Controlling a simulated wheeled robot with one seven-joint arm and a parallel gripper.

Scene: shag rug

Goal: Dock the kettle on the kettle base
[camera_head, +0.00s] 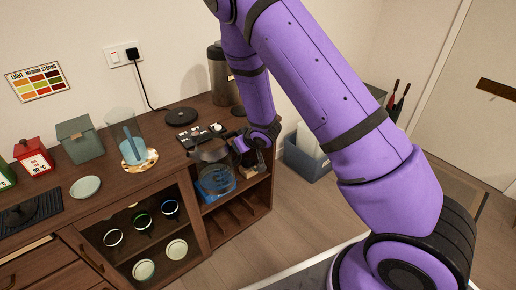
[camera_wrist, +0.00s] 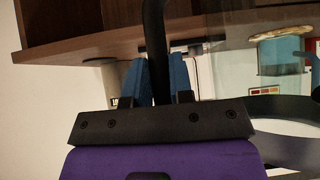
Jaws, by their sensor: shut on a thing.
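The glass kettle (camera_head: 214,168) with a dark top hangs in front of the cabinet's right end, below the counter's front edge in the head view. My gripper (camera_head: 240,145) is at its right side. In the wrist view, my gripper's blue fingers (camera_wrist: 153,80) are shut on the kettle's black handle (camera_wrist: 156,35). The kettle base (camera_head: 181,116) is a flat black disc at the back of the counter, with a cord to the wall socket. Nothing stands on it. The kettle is apart from it, nearer the front.
A dark keypad-like item (camera_head: 200,135) lies between the base and the counter's front. A tall clear vessel (camera_head: 123,123) stands left on a patterned round mat (camera_head: 139,160). A tall dark canister (camera_head: 222,78) stands behind right. A blue-grey bin (camera_head: 305,160) is on the floor.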

